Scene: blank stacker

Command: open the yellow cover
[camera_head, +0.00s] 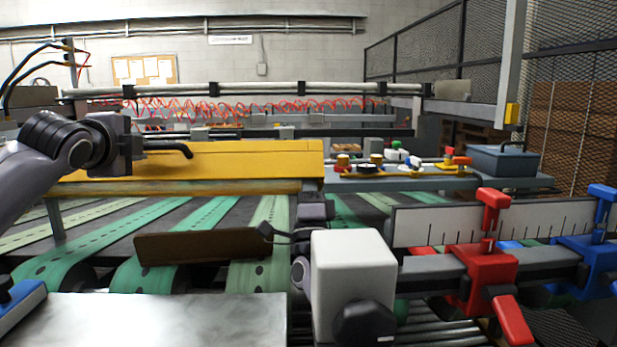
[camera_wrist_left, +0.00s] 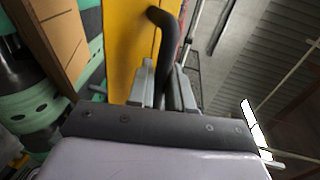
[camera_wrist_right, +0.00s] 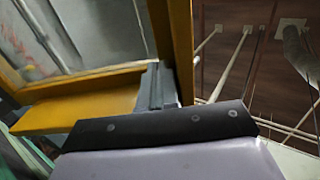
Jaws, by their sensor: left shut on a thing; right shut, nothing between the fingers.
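The yellow cover (camera_head: 240,158) is a long panel above the green belts; its top surface and front edge show. It also fills the upper middle of the left wrist view (camera_wrist_left: 118,40). My left gripper (camera_head: 138,147) is shut on the black bent handle (camera_head: 172,149) at the cover's left part; the handle rises from between the fingers in the left wrist view (camera_wrist_left: 166,42). My right gripper (camera_wrist_right: 158,88) is shut and empty, close to yellow edges (camera_wrist_right: 85,108); I cannot tell whether it touches them.
A white box (camera_head: 352,275) with a black knob stands in front at the right. Red clamps (camera_head: 480,270) and blue clamps (camera_head: 590,262) sit on a ruled rail. A brown board (camera_head: 200,246) lies over the green belts (camera_head: 110,233). A grey shelf (camera_head: 400,183) holds small parts.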

